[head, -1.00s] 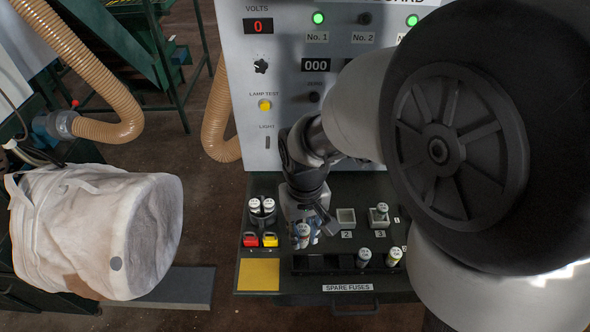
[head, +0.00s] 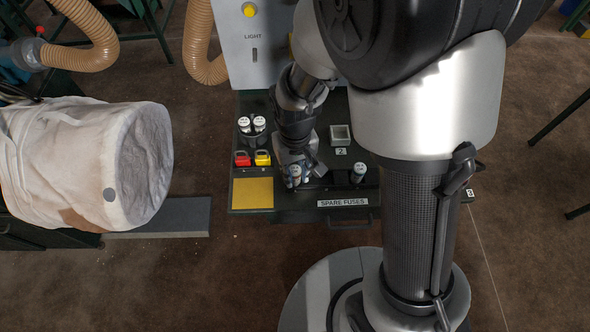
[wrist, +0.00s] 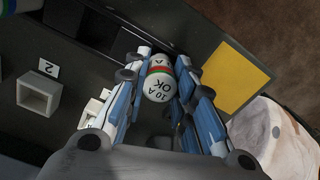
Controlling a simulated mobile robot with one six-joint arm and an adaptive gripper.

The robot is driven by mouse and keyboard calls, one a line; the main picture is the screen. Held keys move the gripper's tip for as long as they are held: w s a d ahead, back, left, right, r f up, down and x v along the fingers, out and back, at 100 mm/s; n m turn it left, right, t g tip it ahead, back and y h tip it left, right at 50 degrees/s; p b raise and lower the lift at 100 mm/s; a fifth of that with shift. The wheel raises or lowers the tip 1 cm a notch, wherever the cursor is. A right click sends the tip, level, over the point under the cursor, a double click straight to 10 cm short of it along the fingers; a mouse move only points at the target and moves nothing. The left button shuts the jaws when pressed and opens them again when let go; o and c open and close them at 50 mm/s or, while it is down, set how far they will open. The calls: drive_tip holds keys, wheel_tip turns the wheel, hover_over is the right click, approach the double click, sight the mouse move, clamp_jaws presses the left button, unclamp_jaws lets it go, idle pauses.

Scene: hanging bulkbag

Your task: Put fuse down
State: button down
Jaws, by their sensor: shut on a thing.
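My gripper (wrist: 160,92) is shut on a white fuse (wrist: 158,78), seen in the wrist view between the blue-and-grey fingers. I cannot tell whether the fuse touches the shelf. A yellow square (head: 253,193) lies just left of my gripper; it also shows in the wrist view (wrist: 228,76).
Another fuse (head: 359,172) stands in the rack behind the "SPARE FUSES" label (head: 343,202). An empty square socket (head: 340,134) is marked 2. Two fuses stand in a cup (head: 251,128). Red and yellow padlocks (head: 262,158) lie near. A white bulk bag (head: 85,160) hangs at left.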

drive_tip(key=shift+f, duration=0.2)
drive_tip(key=c, duration=1.3)
unclamp_jaws()
drive_tip(key=shift+c, duration=0.2)
drive_tip(key=shift+r, duration=0.1)
wheel_tip(320, 180, up, 12)
drive_tip(key=p, duration=0.4)
wheel_tip(320, 180, up, 11)
drive_tip(key=m+t, duration=0.2)
hover_over(295, 170)
drive_tip(key=s+d, duration=0.5)
drive_tip(key=d, duration=0.1)
drive_tip(key=s+d+r+t, duration=0.1)
drive_tip(key=s+d+r, duration=0.1)
drive_tip(key=s, duration=0.2)
drive_tip(key=s+d+r+m+t, duration=0.1)
drive_tip(key=s+d+r, duration=0.1)
drive_tip(key=s, duration=0.2)
drive_tip(key=shift+s+d+r+t, duration=0.2)
drive_tip(key=shift+d+r+t, duration=0.1)
drive_tip(key=shift+d, duration=0.1)
